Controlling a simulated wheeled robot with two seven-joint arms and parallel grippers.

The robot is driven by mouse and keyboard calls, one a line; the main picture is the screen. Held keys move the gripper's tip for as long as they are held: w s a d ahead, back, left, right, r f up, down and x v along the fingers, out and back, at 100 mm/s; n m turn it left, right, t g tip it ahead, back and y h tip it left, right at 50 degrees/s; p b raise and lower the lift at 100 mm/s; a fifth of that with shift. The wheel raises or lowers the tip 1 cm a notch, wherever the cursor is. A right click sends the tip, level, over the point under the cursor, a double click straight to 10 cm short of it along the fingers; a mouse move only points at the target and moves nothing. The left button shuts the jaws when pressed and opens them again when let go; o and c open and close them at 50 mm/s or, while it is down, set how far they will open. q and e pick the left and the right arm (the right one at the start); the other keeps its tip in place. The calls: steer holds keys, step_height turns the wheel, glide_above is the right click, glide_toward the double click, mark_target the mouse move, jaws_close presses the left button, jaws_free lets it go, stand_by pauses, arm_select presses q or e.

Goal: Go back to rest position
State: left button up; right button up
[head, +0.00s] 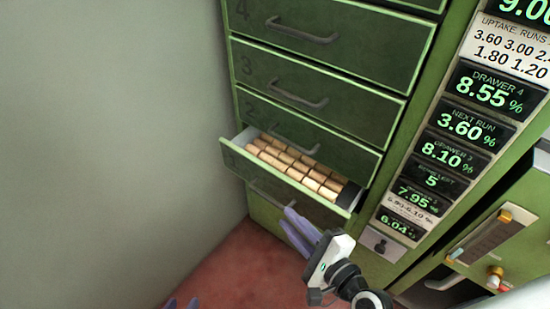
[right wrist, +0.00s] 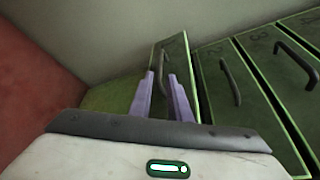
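The bottom drawer (head: 232,160) of the green cabinet is pulled out and holds rows of cork stoppers (head: 295,165). Its grey handle (head: 268,196) is on its front; the handle also shows in the right wrist view (right wrist: 163,60). My right gripper (head: 288,215) is in front of this drawer, fingertips close to the handle. In the right wrist view its two purple fingers (right wrist: 162,75) are apart with nothing clearly held; whether they touch the handle I cannot tell. My left gripper (head: 182,303) shows only two separated purple fingertips at the bottom edge.
Shut drawers (head: 315,80) with handles rise above the open one. A panel of green number displays (head: 455,150) and a unit with a slider and knobs (head: 495,250) are at right. A pale wall (head: 110,130) stands at left. The red floor (head: 235,270) looks clear.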

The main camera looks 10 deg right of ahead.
arm_select(q)
steer(key=shift+w+r, duration=0.1)
steer(key=shift+r, duration=0.05)
